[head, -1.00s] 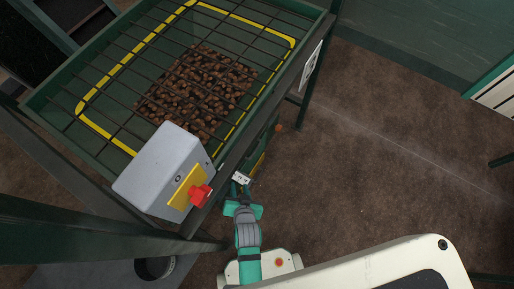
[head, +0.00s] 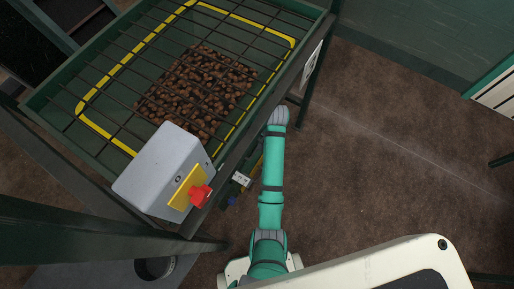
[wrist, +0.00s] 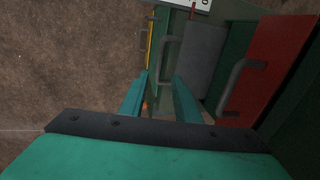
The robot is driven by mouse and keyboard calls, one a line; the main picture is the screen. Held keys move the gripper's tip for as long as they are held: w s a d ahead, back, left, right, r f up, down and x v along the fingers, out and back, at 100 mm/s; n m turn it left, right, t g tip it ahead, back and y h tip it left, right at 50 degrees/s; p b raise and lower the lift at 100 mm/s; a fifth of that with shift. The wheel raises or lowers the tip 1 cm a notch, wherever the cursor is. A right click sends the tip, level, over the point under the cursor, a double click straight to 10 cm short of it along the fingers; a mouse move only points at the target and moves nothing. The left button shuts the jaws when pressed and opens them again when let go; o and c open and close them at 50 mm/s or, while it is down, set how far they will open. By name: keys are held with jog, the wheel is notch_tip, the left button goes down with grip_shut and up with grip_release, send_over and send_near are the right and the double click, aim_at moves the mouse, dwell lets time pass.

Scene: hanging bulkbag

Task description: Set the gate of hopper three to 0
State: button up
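In the wrist view my gripper (wrist: 161,83) shows two teal fingers set apart, with nothing clearly held between them. Just beyond the fingertips is a bar handle (wrist: 165,48) on a dark green part. Right of it is a grey plate (wrist: 205,58), then a red panel (wrist: 262,70) with its own dark bar handle (wrist: 234,84). A white scale plate (wrist: 188,3) with a "0" mark and a thin red pointer (wrist: 193,14) shows at the top edge. Which of these is hopper three's gate, I cannot tell. In the head view the gripper is hidden beside or under the hopper frame.
In the head view a green hopper (head: 40,103) holds brown lumps (head: 196,92) under a bar grate. A grey box (head: 155,170) with a red knob (head: 200,195) sits on its near corner. The brown floor (head: 400,140) to the right is clear.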

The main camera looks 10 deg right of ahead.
aim_at(256, 150)
jog(key=x, duration=1)
jog(key=shift+d+f, duration=0.1)
jog(key=shift+f, duration=0.15)
grip_shut()
